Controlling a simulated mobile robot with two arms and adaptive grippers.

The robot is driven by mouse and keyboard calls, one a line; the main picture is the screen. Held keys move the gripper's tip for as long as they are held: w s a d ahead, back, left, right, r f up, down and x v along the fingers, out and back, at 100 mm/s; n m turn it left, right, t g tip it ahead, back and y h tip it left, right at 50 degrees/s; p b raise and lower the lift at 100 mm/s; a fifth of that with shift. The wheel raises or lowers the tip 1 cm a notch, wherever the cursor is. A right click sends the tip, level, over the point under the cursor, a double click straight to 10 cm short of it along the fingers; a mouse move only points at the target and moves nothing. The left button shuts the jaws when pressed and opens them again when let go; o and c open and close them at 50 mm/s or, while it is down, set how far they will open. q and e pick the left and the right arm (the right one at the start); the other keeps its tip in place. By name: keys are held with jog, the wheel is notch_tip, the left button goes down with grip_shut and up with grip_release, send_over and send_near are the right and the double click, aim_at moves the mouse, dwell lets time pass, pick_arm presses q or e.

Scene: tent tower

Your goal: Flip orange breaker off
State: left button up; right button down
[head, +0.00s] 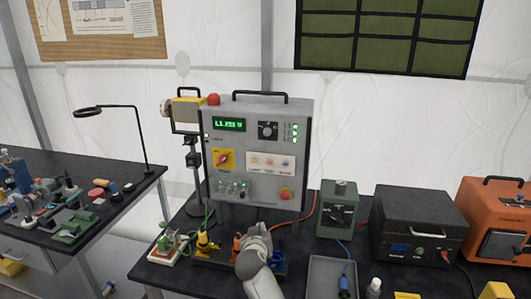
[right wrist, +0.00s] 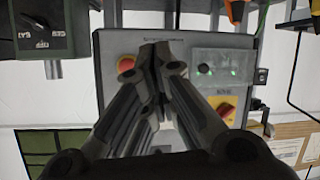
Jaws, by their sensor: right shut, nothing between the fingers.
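A grey power cabinet (head: 304,130) stands on the dark bench. On its front is a white plate with a row of three small breakers (head: 270,161) in yellow to orange tones; which one is orange, and its lever position, are too small to tell. My right gripper (head: 257,236) is low in front of the cabinet in the head view, below the breaker row. In the right wrist view the cabinet appears upside down, and the shut, empty fingers (right wrist: 157,50) cover the middle of its front, hiding most of the breaker plate. My left gripper is out of view.
Near the breakers are a red emergency button (head: 286,193), a red rotary switch on yellow (head: 223,159) and a clear-covered socket panel (head: 232,189). A tool rack (head: 210,250) and grey tray (head: 332,278) flank my right arm. Grey and black boxes stand right.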

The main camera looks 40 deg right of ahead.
jog(key=w+d+r+m+h, duration=0.1)
jog(key=w+d+r+m, duration=0.1)
jog(key=r, duration=0.7)
jog(key=w+d+r+m+t+h+p, duration=0.1)
jog(key=w+d+r+m+h, duration=0.1)
jog(key=r, duration=0.7)
jog(key=w+d, duration=0.1)
jog(key=w, duration=0.1)
jog(key=shift+w+r+h, duration=0.3)
jog(key=shift+w+r, duration=0.05)
jog(key=shift+d, duration=0.1)
